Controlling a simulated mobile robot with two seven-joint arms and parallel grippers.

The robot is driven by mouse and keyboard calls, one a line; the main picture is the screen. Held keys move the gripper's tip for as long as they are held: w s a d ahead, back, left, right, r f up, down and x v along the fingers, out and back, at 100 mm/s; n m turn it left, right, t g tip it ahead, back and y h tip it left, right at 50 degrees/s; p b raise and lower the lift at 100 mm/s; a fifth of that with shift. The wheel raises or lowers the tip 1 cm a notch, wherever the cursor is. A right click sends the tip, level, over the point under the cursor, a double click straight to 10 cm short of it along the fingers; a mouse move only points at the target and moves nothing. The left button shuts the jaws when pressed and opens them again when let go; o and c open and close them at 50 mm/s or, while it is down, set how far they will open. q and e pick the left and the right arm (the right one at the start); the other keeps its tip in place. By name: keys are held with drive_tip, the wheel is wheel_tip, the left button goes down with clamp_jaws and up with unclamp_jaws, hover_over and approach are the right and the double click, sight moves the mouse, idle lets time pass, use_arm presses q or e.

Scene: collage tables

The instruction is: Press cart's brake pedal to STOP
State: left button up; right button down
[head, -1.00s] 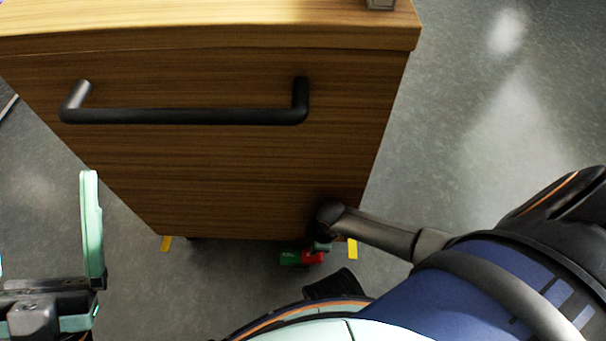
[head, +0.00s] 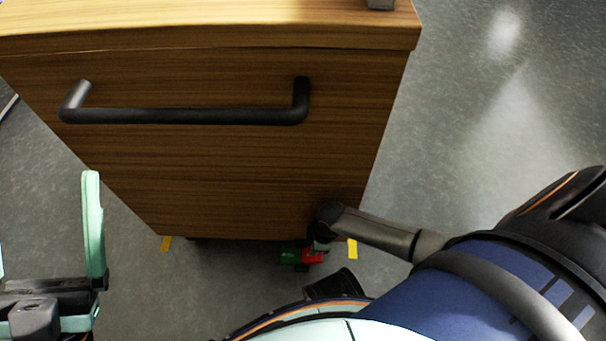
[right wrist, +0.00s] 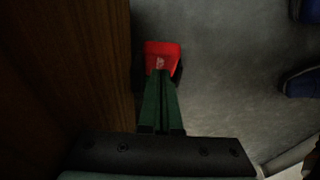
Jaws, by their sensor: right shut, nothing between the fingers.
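The wooden cart (head: 230,175) stands in front of me with its black handle (head: 190,116) facing me. My right gripper (head: 321,246) is shut and empty, pointing down at the red part. In the right wrist view its closed fingertips (right wrist: 159,76) overlap the red part (right wrist: 163,54); whether they touch it is not clear. My left gripper (head: 48,235) is at the lower left, apparently open, far from the pedal.
Yellow marks (head: 166,243) show on the grey floor (head: 490,130) beneath the cart's front corners. Floor to the right of the cart is clear.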

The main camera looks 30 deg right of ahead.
use_arm(q)
drive_tip(key=shift+f, duration=0.2)
use_arm(e)
drive_tip(key=shift+f, duration=1.5)
drive_tip(key=shift+r, duration=0.1)
wheel_tip(320, 180, up, 7)
drive_tip(key=p, duration=0.7)
use_arm(q)
wheel_tip(320, 180, up, 8)
drive_tip(key=shift+s+a+t, duration=0.2)
drive_tip(key=shift+a+t, duration=0.1)
drive_tip(key=shift+a, duration=0.15)
drive_tip(key=shift+r+n, duration=0.1)
drive_tip(key=shift+n, duration=0.2)
